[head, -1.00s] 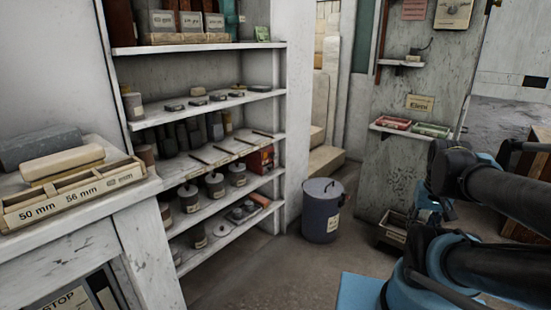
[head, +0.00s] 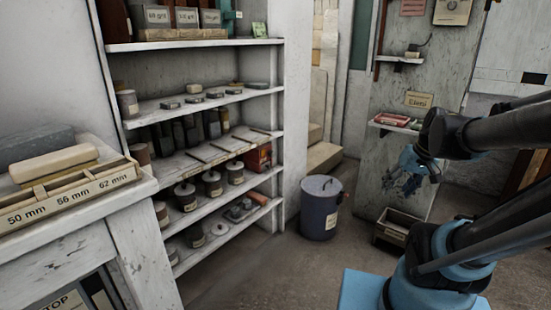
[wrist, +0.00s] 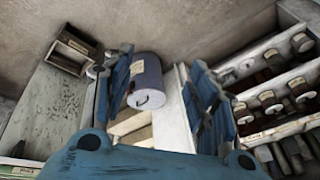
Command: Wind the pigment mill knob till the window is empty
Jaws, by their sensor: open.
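My gripper (head: 402,182) is open and empty in the head view, in front of the grey panel at the right. In the wrist view its two blue fingers (wrist: 158,72) stand apart, with a lidded grey bin (wrist: 148,80) seen beyond and between them. I cannot make out a pigment mill, its knob or its window with certainty. A teal-green object (head: 226,18) stands at the right end of the top shelf, cut off by the picture's top edge; I cannot tell what it is.
White shelves (head: 205,45) hold jars, boxes and small dark pieces. A worktop with a size-marked wooden rack (head: 68,200) stands at the left. The grey bin (head: 320,208) and an open crate (head: 398,228) stand on the floor. Bare floor (head: 270,275) lies in front of the shelves.

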